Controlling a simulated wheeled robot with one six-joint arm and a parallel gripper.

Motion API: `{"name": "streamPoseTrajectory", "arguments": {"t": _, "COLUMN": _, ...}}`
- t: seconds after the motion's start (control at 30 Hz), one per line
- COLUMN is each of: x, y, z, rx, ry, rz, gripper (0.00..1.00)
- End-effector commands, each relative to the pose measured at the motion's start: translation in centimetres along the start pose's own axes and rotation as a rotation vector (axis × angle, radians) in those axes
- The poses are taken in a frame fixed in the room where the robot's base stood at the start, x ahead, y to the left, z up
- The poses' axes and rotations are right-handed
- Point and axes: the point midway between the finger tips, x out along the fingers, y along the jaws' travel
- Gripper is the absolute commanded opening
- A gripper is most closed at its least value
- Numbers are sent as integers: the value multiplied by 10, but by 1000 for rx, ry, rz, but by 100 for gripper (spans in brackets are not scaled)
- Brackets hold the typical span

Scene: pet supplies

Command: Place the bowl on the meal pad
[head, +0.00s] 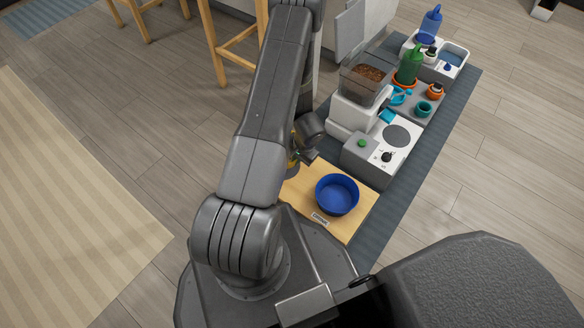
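A round blue bowl (337,195) sits upright on a light wooden board (352,227) with a small printed label at its front edge. The label is too small to read surely, and I cannot tell whether this board is the meal pad. My gripper (305,156) is up and left of the bowl, apart from it. My arm largely covers it, so its fingers and anything between them cannot be made out. A bit of yellow shows beside it.
All stand on a blue-grey mat (440,115). A wooden stool (232,45) is behind my arm. Floor at right is clear.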

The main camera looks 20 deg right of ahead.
Motion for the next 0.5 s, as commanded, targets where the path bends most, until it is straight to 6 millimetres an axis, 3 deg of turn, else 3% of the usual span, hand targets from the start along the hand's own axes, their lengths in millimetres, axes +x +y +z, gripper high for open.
{"name": "streamPoseTrajectory", "arguments": {"t": 0.03, "x": 12, "y": 3, "z": 0, "rx": 0, "ry": 0, "rz": 0, "gripper": 0}}
{"name": "streamPoseTrajectory", "arguments": {"t": 0.27, "x": 29, "y": 6, "z": 0, "rx": -1, "ry": 0, "rz": -1, "gripper": 0}}
{"name": "streamPoseTrajectory", "arguments": {"t": 0.5, "x": 60, "y": 13, "z": 0, "rx": -2, "ry": -1, "rz": -1, "gripper": 0}}
